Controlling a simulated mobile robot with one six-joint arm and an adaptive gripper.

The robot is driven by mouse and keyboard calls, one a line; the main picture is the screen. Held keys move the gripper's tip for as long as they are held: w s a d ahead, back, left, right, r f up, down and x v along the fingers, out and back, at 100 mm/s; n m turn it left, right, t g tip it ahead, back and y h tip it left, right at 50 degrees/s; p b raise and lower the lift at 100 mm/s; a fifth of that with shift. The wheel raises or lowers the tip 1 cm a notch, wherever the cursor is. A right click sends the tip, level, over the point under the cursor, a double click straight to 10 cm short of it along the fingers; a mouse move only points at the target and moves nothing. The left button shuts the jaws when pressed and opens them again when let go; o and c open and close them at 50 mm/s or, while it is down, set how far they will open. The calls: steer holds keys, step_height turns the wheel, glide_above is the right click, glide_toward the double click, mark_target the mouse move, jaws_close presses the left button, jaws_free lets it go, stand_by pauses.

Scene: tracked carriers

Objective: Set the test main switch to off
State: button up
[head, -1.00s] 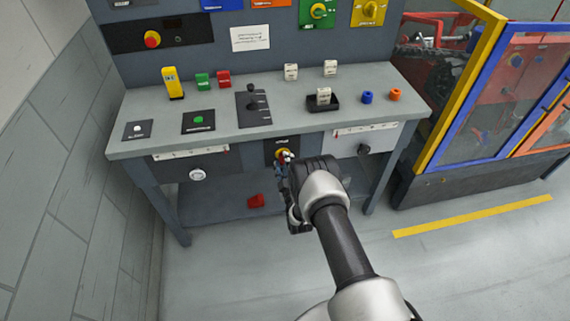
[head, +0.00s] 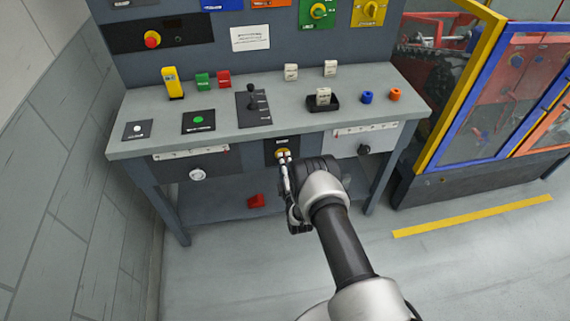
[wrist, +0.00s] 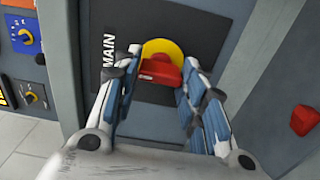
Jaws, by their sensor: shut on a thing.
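The main switch has a red handle (wrist: 158,72) on a yellow disc (wrist: 165,48). It sits on a dark plate (wrist: 190,20) lettered MAIN. In the wrist view the handle lies roughly crosswise to the lettering. In the head view the yellow disc (head: 283,153) shows under the bench's front edge, partly covered by my gripper (head: 284,158). In the wrist view my gripper (wrist: 157,78) has one finger on each side of the red handle and is shut on it. The off mark cannot be read.
The bench (head: 330,120) overhangs just above the switch. A black knob (head: 363,149) is on the panel to the right, and a round white dial (head: 197,175) to the left. A red object (head: 256,201) lies on the lower shelf. The floor in front is clear.

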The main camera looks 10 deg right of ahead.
stand_by(0.4)
steer(key=o, duration=1.1)
steer(key=shift+c, duration=0.2)
steer(key=shift+s, duration=0.1)
steer(key=s, duration=1.2)
steer(key=shift+w, duration=0.1)
